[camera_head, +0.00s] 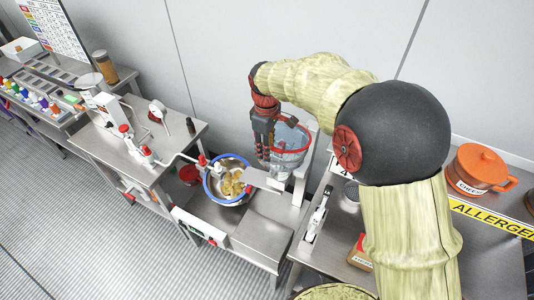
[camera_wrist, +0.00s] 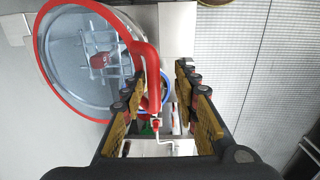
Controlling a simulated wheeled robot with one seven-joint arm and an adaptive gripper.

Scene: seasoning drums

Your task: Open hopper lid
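The hopper (camera_head: 287,155) is a clear round vessel on a metal stand, with a red-rimmed top that looks like its lid. In the wrist view the red ring of the lid (camera_wrist: 44,62) surrounds a clear area, with metal stirrer bars and a red hub visible below. A red tab or handle (camera_wrist: 152,72) sticks out at the ring's right side. My gripper (camera_head: 264,156) points down at the hopper's left edge. In the wrist view my gripper (camera_wrist: 162,82) has its fingers apart, with the red tab between them, close to the left finger. Contact cannot be told.
A blue-rimmed bowl (camera_head: 209,185) with yellowish pieces sits left of and below the hopper. A metal bench (camera_head: 160,148) with red-and-white fittings stands left. At right, a counter holds an orange lidded pot (camera_head: 482,166) and a shaker (camera_head: 351,193). The wall is close behind.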

